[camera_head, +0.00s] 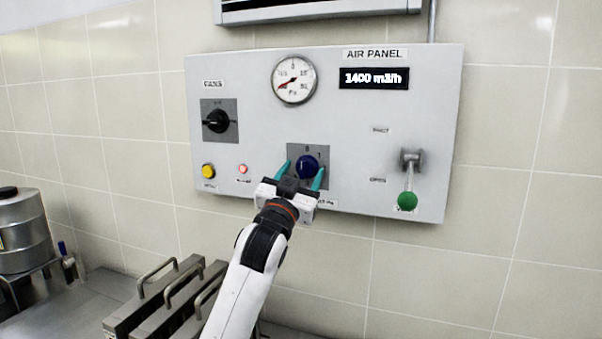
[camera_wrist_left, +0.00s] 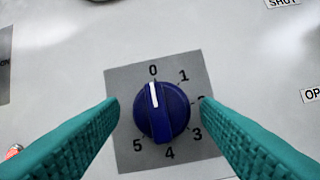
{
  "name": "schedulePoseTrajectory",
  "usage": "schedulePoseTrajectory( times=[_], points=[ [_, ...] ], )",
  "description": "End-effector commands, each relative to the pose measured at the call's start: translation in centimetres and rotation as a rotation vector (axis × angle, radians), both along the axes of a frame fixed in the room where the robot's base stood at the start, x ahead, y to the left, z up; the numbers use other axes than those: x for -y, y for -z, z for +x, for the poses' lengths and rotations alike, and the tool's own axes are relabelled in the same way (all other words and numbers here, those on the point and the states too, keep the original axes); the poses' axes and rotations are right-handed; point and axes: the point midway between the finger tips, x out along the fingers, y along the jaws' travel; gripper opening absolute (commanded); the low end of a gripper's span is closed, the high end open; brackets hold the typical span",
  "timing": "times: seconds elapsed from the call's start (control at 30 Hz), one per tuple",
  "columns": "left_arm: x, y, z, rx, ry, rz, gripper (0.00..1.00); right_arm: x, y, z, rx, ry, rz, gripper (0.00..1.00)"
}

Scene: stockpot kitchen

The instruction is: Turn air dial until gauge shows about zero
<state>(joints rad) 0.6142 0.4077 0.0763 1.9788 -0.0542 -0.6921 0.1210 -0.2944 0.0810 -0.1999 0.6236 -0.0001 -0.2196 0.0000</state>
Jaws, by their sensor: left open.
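The air dial is a blue knob (camera_head: 307,166) on a grey square plate, low in the middle of the air panel (camera_head: 330,130). In the left wrist view the blue knob (camera_wrist_left: 162,111) has its white pointer line at 0, on a scale from 0 to 5. My left gripper (camera_head: 304,174) is open, with its teal fingers on either side of the knob; they look apart from it in the wrist view (camera_wrist_left: 160,104). The round gauge (camera_head: 294,80) has a red needle pointing to the lower left, away from its top 0 mark. My right gripper is not in view.
The panel also has a black rotary switch (camera_head: 216,121), a yellow button (camera_head: 208,171), a small red light (camera_head: 243,169), a lever with a green knob (camera_head: 408,200) and a display (camera_head: 374,78) reading 1400 m3/h. Metal handles (camera_head: 158,275) and a steel pot (camera_head: 24,232) stand lower left.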

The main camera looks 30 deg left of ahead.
Motion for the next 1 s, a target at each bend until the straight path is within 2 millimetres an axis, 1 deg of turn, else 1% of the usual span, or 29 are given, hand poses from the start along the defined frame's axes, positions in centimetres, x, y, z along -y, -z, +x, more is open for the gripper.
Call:
schedulePoseTrajectory(
  times=[0.17,0.2,0.43,0.73,0.87,1.0],
  points=[
    [0.0,0.0,0.0,0.000,0.000,0.000,0.58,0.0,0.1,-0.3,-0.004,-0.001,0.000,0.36],
    [0.0,0.0,0.0,0.000,0.000,0.000,0.51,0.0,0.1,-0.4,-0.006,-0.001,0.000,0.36],
    [0.0,0.0,0.0,0.000,0.000,0.000,0.14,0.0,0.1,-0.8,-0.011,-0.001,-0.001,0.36],
    [-0.1,-0.1,0.0,-0.008,0.000,0.036,0.14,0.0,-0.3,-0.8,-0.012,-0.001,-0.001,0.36],
    [-0.2,-0.2,-0.1,-0.024,-0.002,0.097,0.14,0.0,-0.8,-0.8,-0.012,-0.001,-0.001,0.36],
    [-0.2,-0.3,-0.1,-0.047,-0.002,0.193,0.14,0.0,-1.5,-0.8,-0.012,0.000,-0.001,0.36]
  ],
)
